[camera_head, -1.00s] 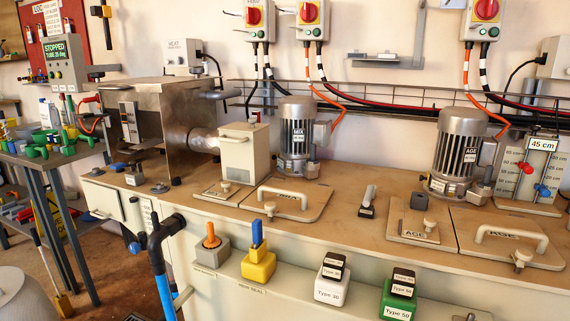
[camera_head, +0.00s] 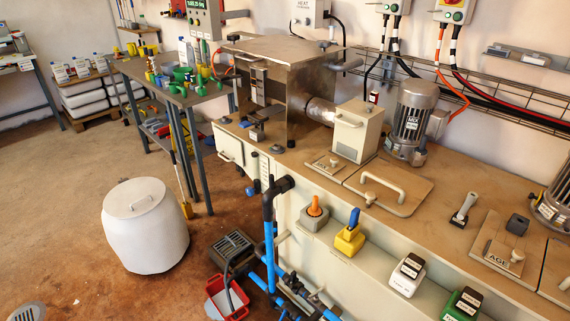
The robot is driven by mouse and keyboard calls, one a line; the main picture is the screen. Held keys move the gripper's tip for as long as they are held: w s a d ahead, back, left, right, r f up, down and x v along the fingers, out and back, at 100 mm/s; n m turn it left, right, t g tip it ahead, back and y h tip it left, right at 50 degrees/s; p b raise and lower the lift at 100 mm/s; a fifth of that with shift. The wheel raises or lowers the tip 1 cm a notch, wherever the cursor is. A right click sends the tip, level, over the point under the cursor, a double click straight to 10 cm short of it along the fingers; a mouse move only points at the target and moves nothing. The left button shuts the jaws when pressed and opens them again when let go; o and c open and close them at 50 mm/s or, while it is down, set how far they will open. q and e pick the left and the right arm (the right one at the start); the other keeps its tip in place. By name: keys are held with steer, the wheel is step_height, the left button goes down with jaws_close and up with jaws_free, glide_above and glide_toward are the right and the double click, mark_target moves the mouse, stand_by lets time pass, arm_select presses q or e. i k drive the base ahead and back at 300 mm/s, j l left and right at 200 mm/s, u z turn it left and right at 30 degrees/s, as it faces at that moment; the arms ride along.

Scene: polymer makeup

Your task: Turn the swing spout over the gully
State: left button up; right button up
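A black elbow on top of an upright blue pipe (camera_head: 269,240) stands at the front left corner of the bench. The elbow (camera_head: 278,187) may be the swing spout; I cannot tell for sure which way its mouth points. Blue and black pipework (camera_head: 300,295) runs low below it. A round floor grate (camera_head: 28,311), perhaps the gully, is cut off at the lower left edge. A grey slatted box (camera_head: 232,248) sits on the floor left of the pipe. Neither of my grippers is in view.
A white lidded drum (camera_head: 145,225) stands on the floor between the grate and the bench. A red bucket (camera_head: 227,297) sits beside the pipework. A table of coloured parts (camera_head: 178,95) is behind. Open brown floor (camera_head: 60,190) lies left of the drum.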

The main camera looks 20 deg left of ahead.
mark_target(237, 273)
steer(key=u, duration=1.05)
